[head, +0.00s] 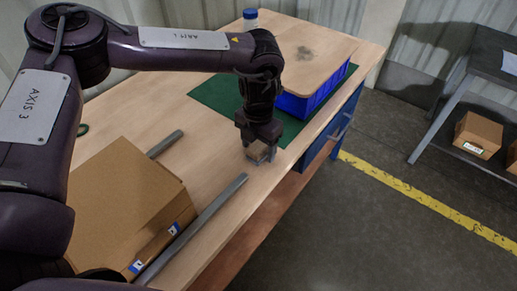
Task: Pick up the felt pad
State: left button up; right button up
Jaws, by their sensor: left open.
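My left gripper (262,155) points down close above the wooden table top, near its right edge and just in front of the green mat (215,95). Its jaws are open, and I cannot make out anything between them. A small grey-green, rough-looking patch (305,53) lies on the wooden board (325,65) that covers the blue crate (310,103). It may be the felt pad, but it is too small to be sure. My left gripper is in front of and below this patch, well apart from it. My right gripper is not in view.
A cardboard box (125,195) stands at the table's near left between two grey rails (200,220). A blue-capped bottle (250,20) stands at the back. The table (205,150) is bare between box and mat. A grey side table (490,55) stands far right.

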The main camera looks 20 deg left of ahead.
aim_at(259, 145)
pick_arm(q)
jog(key=shift+c, duration=0.2)
jog(key=c, duration=1)
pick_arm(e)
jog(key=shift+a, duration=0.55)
pick_arm(q)
jog(key=shift+r, duration=0.15)
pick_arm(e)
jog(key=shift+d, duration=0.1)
